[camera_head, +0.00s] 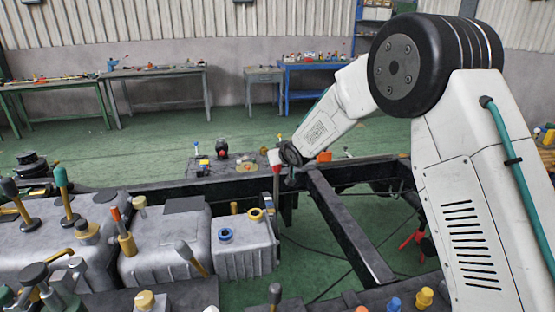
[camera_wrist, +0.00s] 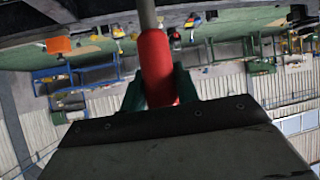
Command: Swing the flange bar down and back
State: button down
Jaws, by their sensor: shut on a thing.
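The flange bar shows in the wrist view as a grey rod with a red grip (camera_wrist: 157,62), running up from between my fingers. My gripper (camera_wrist: 159,88) is shut on the red grip, with one dark green finger on each side of it. The grey bar (camera_head: 276,185) hangs nearly upright below the grip. Its lower end is hard to make out against the dark rail.
Dark chassis rails (camera_head: 345,225) cross the middle, with a cable and green floor below. Grey tanks (camera_head: 165,245) with upright levers and caps stand at the left. A plate with small parts (camera_head: 225,170) lies behind the rail. Workbenches (camera_head: 160,72) line the far wall.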

jog(key=c, duration=1.1)
grip_release()
jog(key=shift+d, duration=0.15)
jog(key=shift+o, duration=0.2)
jog(key=v, duration=0.7)
jog(key=shift+s+r, duration=0.2)
jog(key=shift+s, duration=0.05)
